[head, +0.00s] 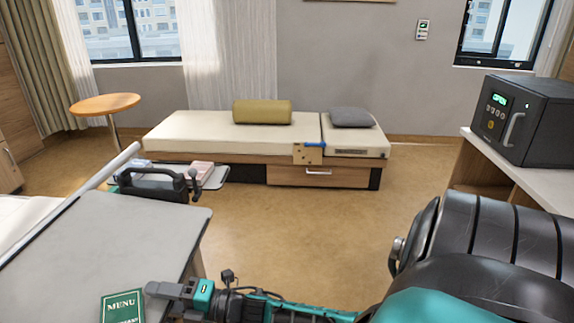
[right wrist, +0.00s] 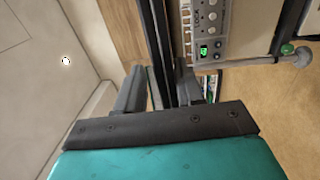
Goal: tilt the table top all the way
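The grey table top (head: 110,240) fills the lower left of the head view and looks close to level. A green menu (head: 122,306) lies near its front edge. My right gripper (head: 155,289) is at the table top's right-hand side, just right of the menu, with a finger showing in front of the grey surface. In the right wrist view its two fingers (right wrist: 158,88) stand apart. A dark bar (right wrist: 153,40) shows between them; I cannot tell whether they touch it. My left gripper is not in view. The table's underside is hidden in the head view.
A black-handled item (head: 155,185) and a small tray (head: 218,176) stand behind the table. A cream bench (head: 220,130) is at the back, a black appliance (head: 530,120) at right. The middle floor is clear.

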